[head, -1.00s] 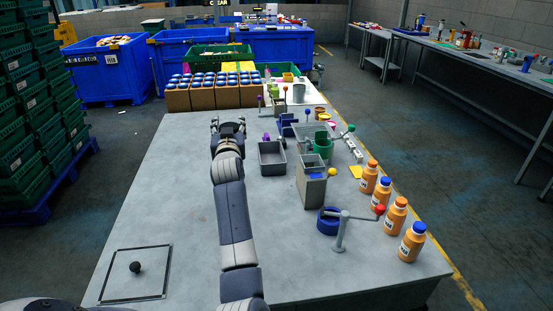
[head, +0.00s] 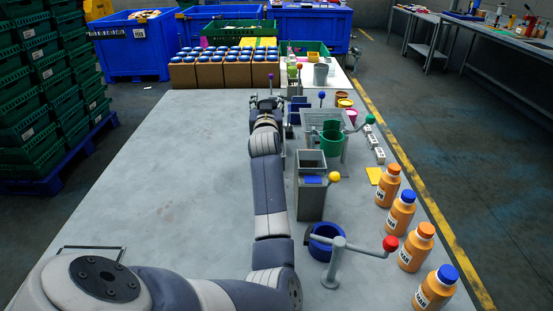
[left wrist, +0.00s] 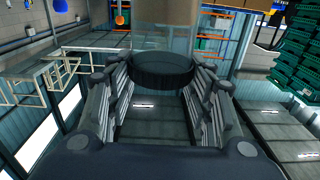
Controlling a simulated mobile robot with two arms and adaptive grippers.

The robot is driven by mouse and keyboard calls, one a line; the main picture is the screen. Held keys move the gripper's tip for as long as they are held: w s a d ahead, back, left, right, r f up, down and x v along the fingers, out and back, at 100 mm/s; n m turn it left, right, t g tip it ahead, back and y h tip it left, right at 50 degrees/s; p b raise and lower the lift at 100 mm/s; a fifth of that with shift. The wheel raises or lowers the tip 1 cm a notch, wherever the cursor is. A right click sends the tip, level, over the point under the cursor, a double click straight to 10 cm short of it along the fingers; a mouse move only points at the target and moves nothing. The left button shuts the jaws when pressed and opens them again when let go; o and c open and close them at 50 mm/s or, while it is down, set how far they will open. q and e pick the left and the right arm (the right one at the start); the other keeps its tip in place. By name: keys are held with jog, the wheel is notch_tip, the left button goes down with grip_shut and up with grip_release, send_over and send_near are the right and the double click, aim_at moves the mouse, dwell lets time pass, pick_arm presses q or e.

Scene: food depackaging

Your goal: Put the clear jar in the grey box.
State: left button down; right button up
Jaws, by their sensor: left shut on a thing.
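My left gripper (head: 267,102) is at the far part of the grey table, in front of the brown cartons. In the left wrist view its fingers (left wrist: 163,92) stand on both sides of the clear jar (left wrist: 162,70), whose dark round end shows between them. The see-through part of the jar is hard to make out against the background. In the head view the jar is too small to tell from the gripper. My right gripper is out of view.
A tall grey stand with an open top (head: 311,185) is right of my arm. Several orange bottles (head: 400,212) line the right edge. Brown cartons (head: 225,72) stand at the back. The left half of the table is clear.

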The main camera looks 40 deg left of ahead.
pick_arm(q)
jog(key=f, duration=0.6)
jog(key=shift+w+f+p, duration=0.1)
jog(key=shift+w+p, duration=0.15)
jog(key=shift+p, duration=0.1)
jog(key=shift+f, duration=2.2)
jog(key=shift+w+f, duration=0.1)
jog(key=shift+f, duration=0.1)
jog(key=c, duration=0.8)
grip_release()
jog(key=shift+o, duration=0.2)
jog(key=shift+r, duration=0.15)
